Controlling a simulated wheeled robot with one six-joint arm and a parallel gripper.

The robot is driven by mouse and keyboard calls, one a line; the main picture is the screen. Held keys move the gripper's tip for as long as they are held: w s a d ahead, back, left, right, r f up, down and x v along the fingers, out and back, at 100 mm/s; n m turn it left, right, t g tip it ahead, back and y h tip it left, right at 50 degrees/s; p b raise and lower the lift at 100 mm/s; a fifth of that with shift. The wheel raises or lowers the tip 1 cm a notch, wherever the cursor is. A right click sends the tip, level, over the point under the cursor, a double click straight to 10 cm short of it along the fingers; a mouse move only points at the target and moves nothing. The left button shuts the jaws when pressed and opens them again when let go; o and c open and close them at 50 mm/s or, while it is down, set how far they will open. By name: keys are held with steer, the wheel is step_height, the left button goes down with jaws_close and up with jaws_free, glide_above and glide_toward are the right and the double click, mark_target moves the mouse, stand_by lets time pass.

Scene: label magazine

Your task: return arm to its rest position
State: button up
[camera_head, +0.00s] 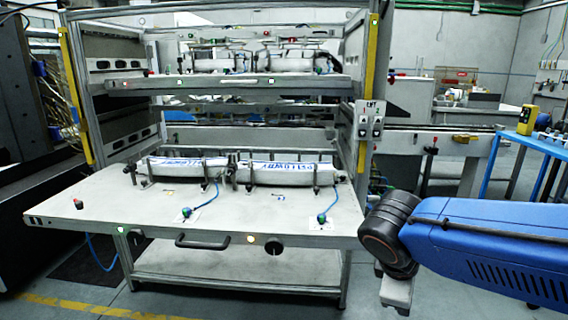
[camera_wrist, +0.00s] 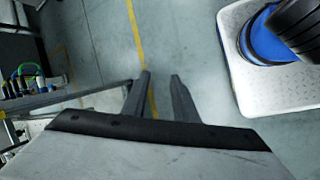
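My blue arm (camera_head: 490,245) reaches in from the right side of the head view, with its black joint (camera_head: 388,232) near the right front corner of the magazine's pull-out shelf. The fingertips are not visible in that view. In the wrist view, the two grey fingers of my gripper (camera_wrist: 160,76) stand apart with a clear gap and nothing between them. Grey floor lies beyond them. The label magazine's lower shelf (camera_head: 115,203) carries two label stacks, a left one (camera_head: 187,168) and a right one (camera_head: 288,172), both held by posts.
The upper shelf (camera_head: 225,86) holds more stacks. The lower shelf's front has a black handle (camera_head: 203,241). A blue-framed table (camera_head: 528,140) with a yellow device (camera_head: 527,119) stands at the right. A yellow floor line (camera_wrist: 134,30) crosses open floor in the wrist view.

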steer(key=s+d+f+m+t+y, duration=0.1)
steer(key=s+d+m+y, duration=0.2)
steer(key=s+m, duration=0.4)
steer(key=m+y, duration=0.1)
steer(key=m, duration=0.4)
steer(key=shift+d+f, duration=0.15)
steer(key=shift+d, duration=0.2)
